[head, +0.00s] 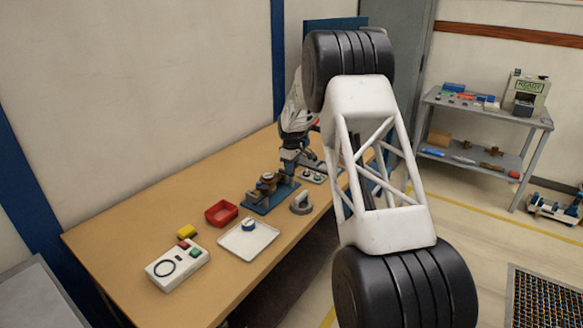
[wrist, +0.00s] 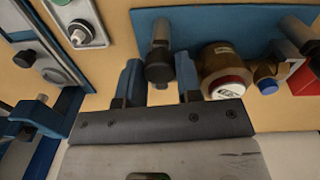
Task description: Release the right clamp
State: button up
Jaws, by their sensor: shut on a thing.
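The right clamp (wrist: 160,70) shows in the wrist view as a dark round knob on a metal post, at the blue base plate (wrist: 195,22). My gripper (wrist: 158,62) has its two blue fingers on either side of this knob and is shut on it. A second clamp with a blue tip (wrist: 268,84) is beyond the meter. In the head view the fixture's blue base (head: 257,204) stands mid-table, with my arm over its far right side; the grip is too small to make out.

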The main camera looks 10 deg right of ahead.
jog(key=m, duration=1.7)
jog(key=shift+g, duration=0.3)
jog(key=shift+w+m, duration=0.1)
jog(key=shift+m, duration=0.2)
jog(key=o, duration=0.9)
jog(key=shift+o, duration=0.2)
